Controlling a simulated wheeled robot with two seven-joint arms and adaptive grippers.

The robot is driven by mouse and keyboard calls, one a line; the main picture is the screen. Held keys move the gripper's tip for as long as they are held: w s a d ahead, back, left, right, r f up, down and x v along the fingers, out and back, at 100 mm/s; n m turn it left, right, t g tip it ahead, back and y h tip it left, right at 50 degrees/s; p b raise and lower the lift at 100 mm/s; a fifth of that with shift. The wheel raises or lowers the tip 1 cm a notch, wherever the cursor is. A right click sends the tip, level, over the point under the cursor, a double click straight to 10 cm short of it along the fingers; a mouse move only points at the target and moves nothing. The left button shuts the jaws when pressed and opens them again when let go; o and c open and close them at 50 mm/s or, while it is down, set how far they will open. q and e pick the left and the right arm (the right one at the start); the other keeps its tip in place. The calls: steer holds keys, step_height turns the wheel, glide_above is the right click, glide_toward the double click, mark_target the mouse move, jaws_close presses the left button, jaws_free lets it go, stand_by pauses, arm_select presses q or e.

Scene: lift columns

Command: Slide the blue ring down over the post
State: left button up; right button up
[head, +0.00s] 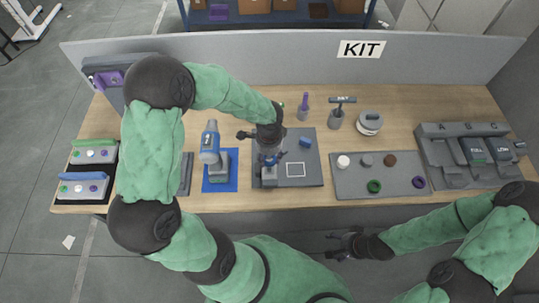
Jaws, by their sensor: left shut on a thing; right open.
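My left gripper (271,157) points down over the grey board (310,178), shut on the blue ring (268,161), of which only small blue parts show between the fingers. A grey block-like base (269,180) stands on the board just below the gripper. The post is mostly hidden by the gripper, and I cannot tell whether the ring is around it or above it. My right gripper (338,245) is open and empty, in front of the table's near edge.
A blue block (305,142) and a white square outline lie on the board.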

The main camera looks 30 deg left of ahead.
mark_target(269, 171)
arm_select(q)
steer(key=shift+f+b, duration=0.5)
steer(key=shift+f, duration=0.45)
steer(key=shift+f, duration=0.1)
steer(key=shift+f+b, duration=0.35)
steer(key=shift+b, duration=0.05)
steer(key=shift+f+b, duration=2.25)
steer(key=shift+f, duration=0.25)
stand_by(2.1)
steer(key=o, duration=1.7)
steer(key=shift+r+p, duration=0.75)
steer(key=shift+r, duration=0.15)
